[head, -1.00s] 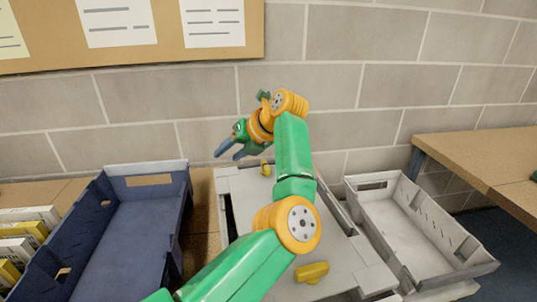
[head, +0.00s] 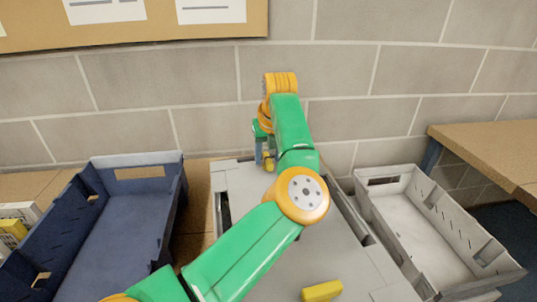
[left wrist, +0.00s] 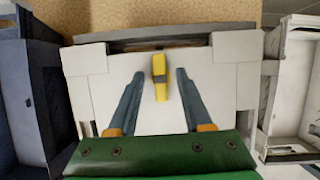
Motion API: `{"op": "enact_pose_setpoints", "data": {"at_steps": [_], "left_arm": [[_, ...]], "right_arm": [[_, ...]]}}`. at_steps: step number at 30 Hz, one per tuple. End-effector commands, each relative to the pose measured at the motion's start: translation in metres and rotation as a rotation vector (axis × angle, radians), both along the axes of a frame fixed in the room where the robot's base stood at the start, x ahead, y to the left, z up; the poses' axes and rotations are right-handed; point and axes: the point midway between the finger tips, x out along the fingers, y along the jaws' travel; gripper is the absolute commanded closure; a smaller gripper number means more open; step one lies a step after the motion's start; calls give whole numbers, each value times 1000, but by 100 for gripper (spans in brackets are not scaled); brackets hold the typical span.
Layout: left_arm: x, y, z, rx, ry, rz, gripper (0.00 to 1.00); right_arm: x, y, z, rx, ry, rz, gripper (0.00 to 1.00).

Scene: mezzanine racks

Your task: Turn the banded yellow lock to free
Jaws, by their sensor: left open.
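The banded yellow lock (left wrist: 160,88) is a yellow bar with a dark band across it, on the pale grey case (left wrist: 85,62). In the left wrist view it points almost straight up and down the picture. My left gripper (left wrist: 160,73) is open, with one blue-grey finger on each side of the lock and a gap on both sides. In the head view the left gripper (head: 265,154) points down at the far end of the case, and part of the yellow lock (head: 268,162) shows by its fingers. Whether the fingertips reach down to the lock's height is unclear.
A second yellow lock (head: 322,291) sits at the near end of the case, turned nearly sideways. A dark blue bin (head: 180,190) stands left of the case and a grey bin (head: 365,205) right. A block wall (head: 400,100) rises close behind.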

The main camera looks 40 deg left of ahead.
Motion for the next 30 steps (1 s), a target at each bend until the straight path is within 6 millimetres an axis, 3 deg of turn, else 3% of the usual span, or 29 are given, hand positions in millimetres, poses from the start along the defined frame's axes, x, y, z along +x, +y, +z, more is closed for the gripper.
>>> {"op": "enact_pose_setpoints", "data": {"at_steps": [1,6,30], "left_arm": [[0,0,0,0,0,0,53],[0,0,0,0,0,0,99],[0,0,0,1,0,0,100]], "right_arm": [[0,0,0,1,-1,0,25],[0,3,0,4,-1,-2,25],[1,3,0,6,-3,0,25]]}}
